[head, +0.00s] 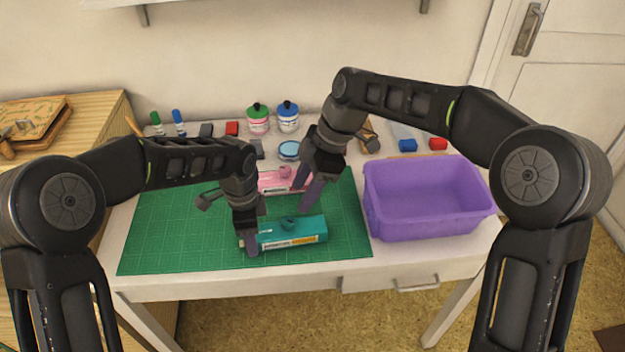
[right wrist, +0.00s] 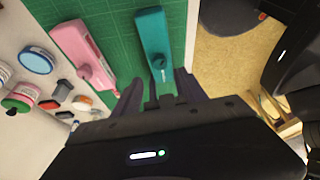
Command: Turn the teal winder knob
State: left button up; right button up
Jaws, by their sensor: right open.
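A teal winder (head: 312,233) lies on the green cutting mat (head: 160,235), with its round teal knob (head: 290,223) on top. The winder also shows in the right wrist view (right wrist: 151,30), where its knob (right wrist: 158,62) appears just ahead of my right fingers. My right gripper (head: 303,198) is open, empty and above and behind the winder, apart from the knob. My left gripper (head: 250,240) is down at the winder's left end and partly hides it. I cannot tell whether its fingers are closed on it.
A pink winder (head: 272,182) lies behind the teal one, close to my right gripper. A purple bin (head: 425,228) stands to the right. Ink jars (head: 258,122), stamps and small pads line the back of the white table. The mat's left part is clear.

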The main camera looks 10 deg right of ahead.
jog(key=r+m, duration=0.1)
jog(key=m, duration=0.6)
jog(key=s+d+r+m, duration=0.1)
jog(key=m, duration=0.5)
jog(key=r+m+t, duration=0.1)
jog(key=m, duration=0.6)
jog(key=shift+s+d+r+m, duration=0.3)
jog(key=shift+r, duration=0.1)
jog(key=shift+d, duration=0.1)
